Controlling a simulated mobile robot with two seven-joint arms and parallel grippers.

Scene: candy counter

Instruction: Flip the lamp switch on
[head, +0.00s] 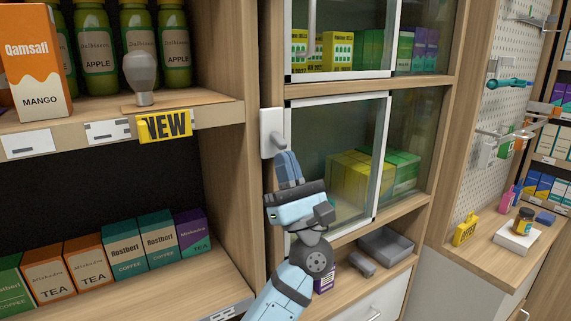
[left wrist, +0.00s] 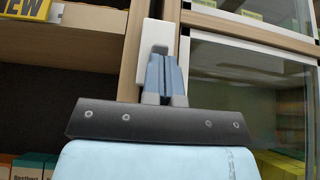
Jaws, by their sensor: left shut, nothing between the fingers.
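The white lamp switch (head: 268,120) is mounted on the wooden upright between the open shelves and the glass cabinet. A grey bulb-shaped lamp (head: 141,75) stands on the upper left shelf. My left gripper (head: 286,165) is shut and empty, its blue fingers pointing up just below and right of the switch's lower part. In the left wrist view, the fingers of my left gripper (left wrist: 165,75) overlap the lower part of the white switch (left wrist: 157,35), partly hiding its toggle. I cannot tell whether they touch it. My right gripper is not in view.
The white-framed glass door (head: 381,150) is just right of the gripper. A yellow NEW tag (head: 164,126) hangs from the shelf edge at left. Tea and coffee boxes (head: 86,262) line the lower shelf. A grey tray (head: 386,244) sits on the counter below the cabinet.

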